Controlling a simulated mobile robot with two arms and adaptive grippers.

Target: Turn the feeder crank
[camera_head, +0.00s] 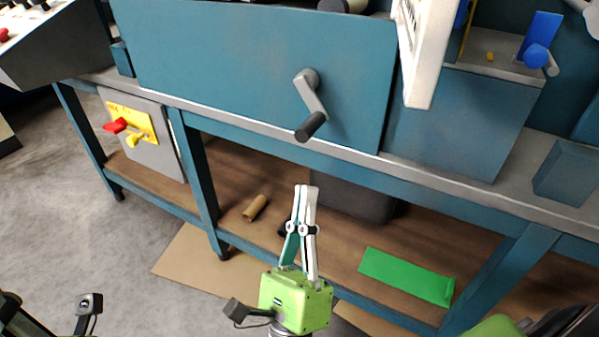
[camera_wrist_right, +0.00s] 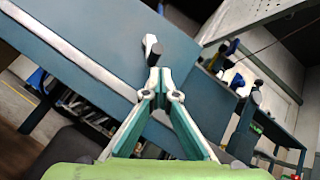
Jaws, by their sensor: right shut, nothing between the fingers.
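The feeder crank (camera_head: 314,95) is a grey arm with a black handle (camera_head: 311,126) on the front of the blue machine panel. It hangs down and slightly to the right from its hub. My right gripper (camera_head: 307,188) is shut and empty, pointing up below the crank, apart from it in the head view. In the right wrist view, the crank handle (camera_wrist_right: 152,47) shows just beyond the tips of the right gripper (camera_wrist_right: 160,72). My left gripper's fingers are out of view.
A grey box with red and yellow switches (camera_head: 127,126) is at the left. A white panel edge (camera_head: 425,60) juts out right of the crank. The shelf below holds a brown roll (camera_head: 255,207) and a green sheet (camera_head: 405,276).

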